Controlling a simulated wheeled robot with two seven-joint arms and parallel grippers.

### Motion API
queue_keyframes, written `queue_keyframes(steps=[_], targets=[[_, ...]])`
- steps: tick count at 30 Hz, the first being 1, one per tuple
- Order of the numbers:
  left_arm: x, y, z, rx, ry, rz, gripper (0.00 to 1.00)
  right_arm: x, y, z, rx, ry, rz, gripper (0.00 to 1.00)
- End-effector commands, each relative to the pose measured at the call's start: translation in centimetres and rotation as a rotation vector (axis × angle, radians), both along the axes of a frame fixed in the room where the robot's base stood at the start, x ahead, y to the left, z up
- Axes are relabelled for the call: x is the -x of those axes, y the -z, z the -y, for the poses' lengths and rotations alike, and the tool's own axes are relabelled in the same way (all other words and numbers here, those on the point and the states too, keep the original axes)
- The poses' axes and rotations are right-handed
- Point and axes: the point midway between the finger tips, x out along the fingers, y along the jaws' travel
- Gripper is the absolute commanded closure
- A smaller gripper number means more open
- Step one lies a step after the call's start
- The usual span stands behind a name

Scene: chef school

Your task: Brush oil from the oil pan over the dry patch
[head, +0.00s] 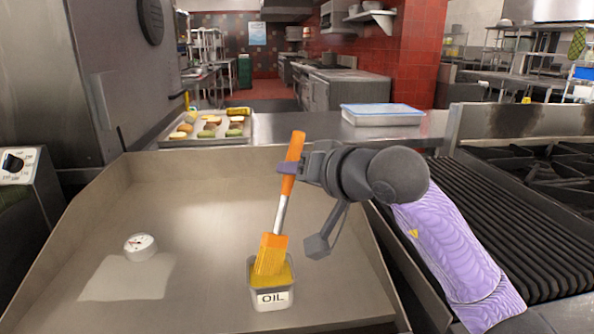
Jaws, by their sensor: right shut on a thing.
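My right gripper (300,167) is shut on the orange handle of a brush (280,215). The brush is slightly tilted, with its yellow bristles down in the oil pan (270,298), a small grey square container labelled OIL at the front of the griddle. Yellow oil shows around the bristles; their tips are hidden. The dry patch (122,281) is a paler area on the griddle's left side. My left gripper is not in view.
A round white dial gauge (140,246) stands at the patch's upper edge. The griddle (215,190) has raised side walls. A tray of food (170,142) and a blue-lidded container (382,113) are behind it. A ribbed grill (500,235) is at right.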

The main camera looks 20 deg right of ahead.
Motion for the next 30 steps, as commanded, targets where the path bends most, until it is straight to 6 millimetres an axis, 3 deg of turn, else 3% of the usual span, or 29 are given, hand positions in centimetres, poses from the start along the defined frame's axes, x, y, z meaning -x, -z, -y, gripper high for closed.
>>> queue_keyframes(steps=[16,30], targets=[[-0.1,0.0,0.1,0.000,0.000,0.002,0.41,0.0,0.1,0.0,0.002,-0.001,-0.005,1.00],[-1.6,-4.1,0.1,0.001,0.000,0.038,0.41,0.1,-5.6,0.0,0.003,0.000,0.001,1.00]])
